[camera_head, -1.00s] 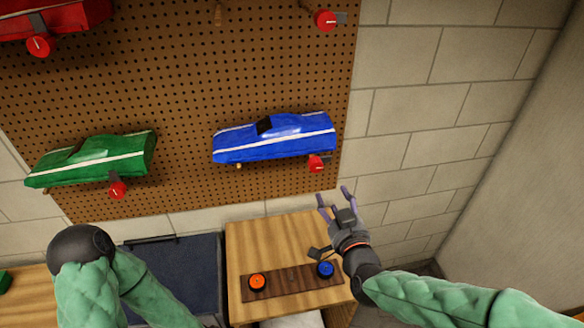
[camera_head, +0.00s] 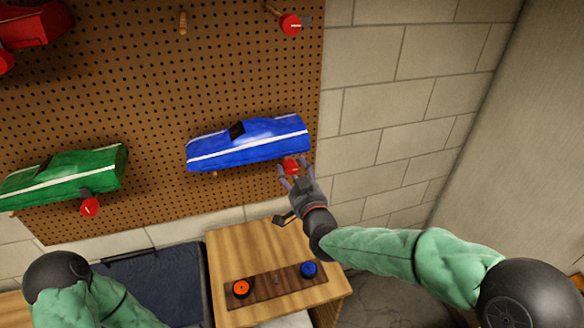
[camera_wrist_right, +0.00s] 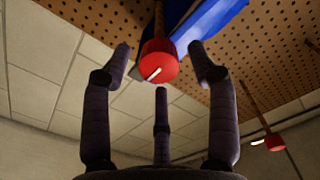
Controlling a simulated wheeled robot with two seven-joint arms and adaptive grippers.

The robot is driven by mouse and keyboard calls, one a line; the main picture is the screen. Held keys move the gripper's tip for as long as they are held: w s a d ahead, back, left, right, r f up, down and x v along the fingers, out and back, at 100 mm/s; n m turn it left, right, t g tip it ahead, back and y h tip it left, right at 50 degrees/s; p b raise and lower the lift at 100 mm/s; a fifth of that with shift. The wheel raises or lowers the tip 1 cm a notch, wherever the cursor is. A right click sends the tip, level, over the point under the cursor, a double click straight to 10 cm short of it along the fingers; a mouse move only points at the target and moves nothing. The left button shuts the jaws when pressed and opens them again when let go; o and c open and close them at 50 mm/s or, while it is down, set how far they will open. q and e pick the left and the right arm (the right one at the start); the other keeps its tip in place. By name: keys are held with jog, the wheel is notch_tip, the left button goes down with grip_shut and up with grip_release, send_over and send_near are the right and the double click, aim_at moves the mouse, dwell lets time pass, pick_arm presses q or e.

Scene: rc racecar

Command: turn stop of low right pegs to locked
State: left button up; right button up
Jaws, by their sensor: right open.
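The blue car (camera_head: 248,142) rests on pegs at the lower right of the pegboard. Its red stop (camera_head: 291,166) sits on the peg under the car's right end, partly hidden by my right gripper (camera_head: 295,172). In the right wrist view the red stop (camera_wrist_right: 158,68) with a white mark shows between and beyond the fingertips of my open right gripper (camera_wrist_right: 162,65). The fingers do not appear to be closed on it.
A green car (camera_head: 65,175) with a red stop (camera_head: 89,206) hangs at left. Another red stop (camera_head: 291,25) is at the upper right of the pegboard (camera_head: 160,90). Below stands a wooden table (camera_head: 225,262) with an orange button (camera_head: 241,288) and a blue button (camera_head: 309,269). Bare wall lies right.

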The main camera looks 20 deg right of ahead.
jog(key=shift+w, duration=0.9)
jog(key=c, duration=1.1)
jog(key=o, duration=1.1)
jog(key=s, duration=1.2)
jog(key=shift+d, duration=0.15)
